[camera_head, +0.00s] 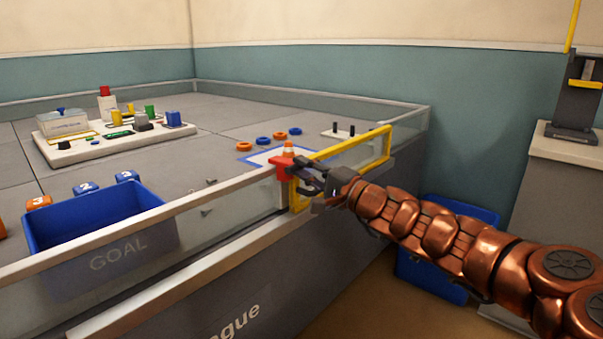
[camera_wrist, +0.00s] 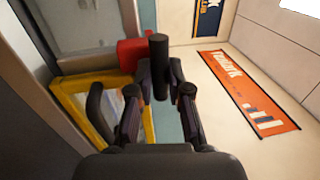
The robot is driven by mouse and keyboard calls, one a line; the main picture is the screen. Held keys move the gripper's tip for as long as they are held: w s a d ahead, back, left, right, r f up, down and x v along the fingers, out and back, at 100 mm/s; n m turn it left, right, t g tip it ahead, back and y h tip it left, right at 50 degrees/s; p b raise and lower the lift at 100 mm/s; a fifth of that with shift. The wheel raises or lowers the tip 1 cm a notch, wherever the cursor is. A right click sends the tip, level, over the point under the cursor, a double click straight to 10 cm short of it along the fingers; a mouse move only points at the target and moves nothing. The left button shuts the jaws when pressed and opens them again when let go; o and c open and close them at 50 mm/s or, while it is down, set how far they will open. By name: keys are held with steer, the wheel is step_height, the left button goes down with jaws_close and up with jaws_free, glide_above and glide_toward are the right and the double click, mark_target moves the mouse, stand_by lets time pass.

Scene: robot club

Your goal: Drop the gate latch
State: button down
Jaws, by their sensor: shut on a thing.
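The gate (camera_head: 345,147) is a yellow frame at the near right corner of the walled field table. Its yellow frame also shows in the wrist view (camera_wrist: 72,84), with a dark curved handle (camera_wrist: 97,112) on it. The red latch part (camera_head: 283,166) sits at the gate's left end, by the wall's end; it also shows in the wrist view (camera_wrist: 132,53). My gripper (camera_head: 314,172) is at the latch, on the outer side of the gate. In the wrist view its fingers (camera_wrist: 159,94) are shut on a dark upright latch bar (camera_wrist: 159,55) beside the red part. The bar's lower end is hidden.
A blue GOAL bin (camera_head: 100,215) hangs inside the low clear wall. A blue bin (camera_head: 437,275) stands on the floor beyond my arm. A pale cabinet (camera_head: 565,165) stands at right.

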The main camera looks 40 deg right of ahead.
steer(key=shift+f+t, duration=0.3)
steer(key=shift+t, duration=0.1)
stand_by(0.4)
steer(key=c, duration=1.1)
jaws_free()
steer(key=shift+r, duration=0.1)
step_height(320, 180, up, 10)
